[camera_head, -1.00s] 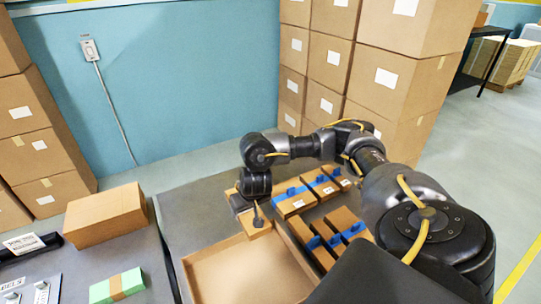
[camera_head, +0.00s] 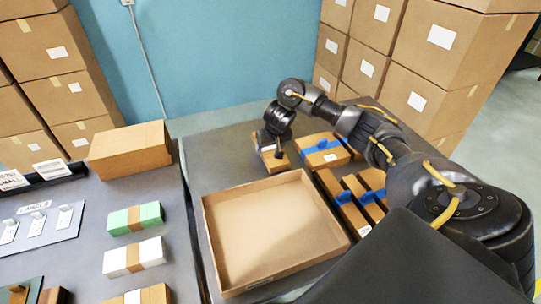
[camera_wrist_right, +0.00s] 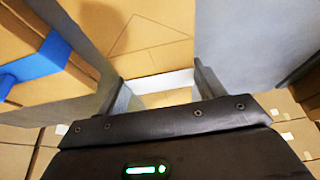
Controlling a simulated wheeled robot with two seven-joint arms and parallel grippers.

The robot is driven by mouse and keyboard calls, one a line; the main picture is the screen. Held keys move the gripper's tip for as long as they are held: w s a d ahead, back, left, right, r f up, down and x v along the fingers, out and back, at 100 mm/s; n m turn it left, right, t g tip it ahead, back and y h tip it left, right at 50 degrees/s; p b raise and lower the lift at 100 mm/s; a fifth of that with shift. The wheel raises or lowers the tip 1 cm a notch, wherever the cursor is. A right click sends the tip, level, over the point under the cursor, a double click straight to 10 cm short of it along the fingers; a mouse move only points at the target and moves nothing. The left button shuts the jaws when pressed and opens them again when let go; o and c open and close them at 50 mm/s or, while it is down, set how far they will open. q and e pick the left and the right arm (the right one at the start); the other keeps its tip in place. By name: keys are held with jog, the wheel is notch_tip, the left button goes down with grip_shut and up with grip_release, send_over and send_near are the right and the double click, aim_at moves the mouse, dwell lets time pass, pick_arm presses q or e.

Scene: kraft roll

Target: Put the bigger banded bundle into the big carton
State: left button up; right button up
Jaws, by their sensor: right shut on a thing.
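A blue band also shows at the wrist view's left (camera_wrist_right: 45,62). The wide open carton (camera_head: 205,222) is shallow and empty. My left gripper is out of view.
A closed brown box (camera_head: 128,152) stands on the left table. Before it lie a green bundle (camera_head: 119,222) and a white bundle (camera_head: 117,262) with brown bands, and a label board (camera_head: 45,228). Stacked cartons (camera_head: 400,60) stand behind on the right.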

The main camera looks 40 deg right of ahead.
aim_at(271, 150)
notch_tip(271, 150, down, 2)
jog(key=shift+s+a+f+b, duration=0.1)
jog(key=shift+f+b, duration=0.05)
jog(key=shift+b, duration=0.15)
jog(key=shift+f, duration=0.35)
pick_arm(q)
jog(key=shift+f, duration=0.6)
pick_arm(e)
jog(key=shift+r, duration=0.1)
jog(key=o, duration=1.1)
jog(key=shift+f, duration=0.2)
